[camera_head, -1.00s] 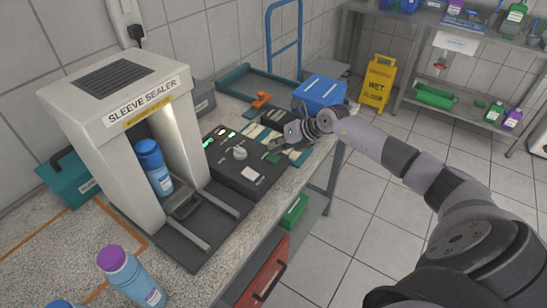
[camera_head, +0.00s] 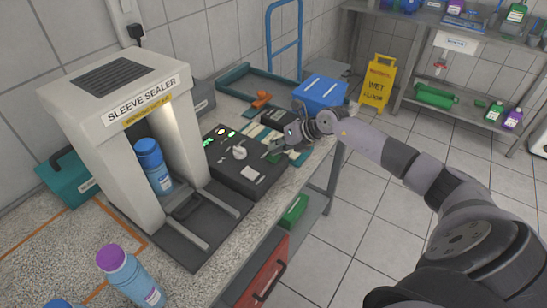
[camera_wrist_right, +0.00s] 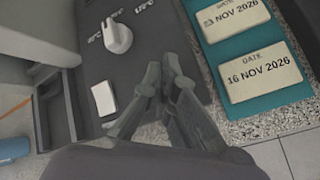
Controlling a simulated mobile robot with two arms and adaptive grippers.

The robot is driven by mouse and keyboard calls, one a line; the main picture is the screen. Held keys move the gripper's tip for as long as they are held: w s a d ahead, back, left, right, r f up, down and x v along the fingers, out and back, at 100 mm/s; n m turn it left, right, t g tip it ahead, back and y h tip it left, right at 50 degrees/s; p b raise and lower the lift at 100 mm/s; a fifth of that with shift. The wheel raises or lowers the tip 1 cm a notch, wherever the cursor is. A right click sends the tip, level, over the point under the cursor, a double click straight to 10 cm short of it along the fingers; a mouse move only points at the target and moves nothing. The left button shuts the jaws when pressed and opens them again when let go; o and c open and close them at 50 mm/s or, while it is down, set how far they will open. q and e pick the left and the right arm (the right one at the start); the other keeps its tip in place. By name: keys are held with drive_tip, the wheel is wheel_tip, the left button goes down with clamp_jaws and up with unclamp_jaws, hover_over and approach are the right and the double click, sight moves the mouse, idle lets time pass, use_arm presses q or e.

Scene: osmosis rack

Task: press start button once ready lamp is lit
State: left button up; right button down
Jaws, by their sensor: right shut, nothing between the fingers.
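The dark control panel (camera_head: 228,172) lies beside the sleeve sealer (camera_head: 112,88) on the bench. Green lit lamps (camera_head: 208,141) show at its far left edge, with a pale bright lamp (camera_head: 221,131) and another green one (camera_head: 232,133) at the back. A light knob (camera_head: 239,153) and a white label (camera_head: 250,173) are on its top. A green piece, possibly the start button (camera_head: 274,157), shows by my right gripper (camera_head: 277,153). In the right wrist view, my right gripper (camera_wrist_right: 168,72) is shut and empty over the panel (camera_wrist_right: 105,65); its fingers hide what is beneath. Contact cannot be told.
A blue-capped bottle (camera_head: 153,166) stands inside the sealer. A purple-capped bottle (camera_head: 130,277) stands at the front left. A teal board with date plates (camera_wrist_right: 262,85) lies beside the panel. A blue box (camera_head: 320,93) and an orange-handled item (camera_head: 261,98) sit behind.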

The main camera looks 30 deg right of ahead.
drive_tip(key=shift+f, duration=0.55)
idle(0.8)
drive_tip(key=shift+r+p, duration=0.5)
drive_tip(key=shift+r, duration=0.35)
drive_tip(key=shift+r, duration=0.15)
wheel_tip(320, 180, up, 5)
drive_tip(key=p, duration=0.4)
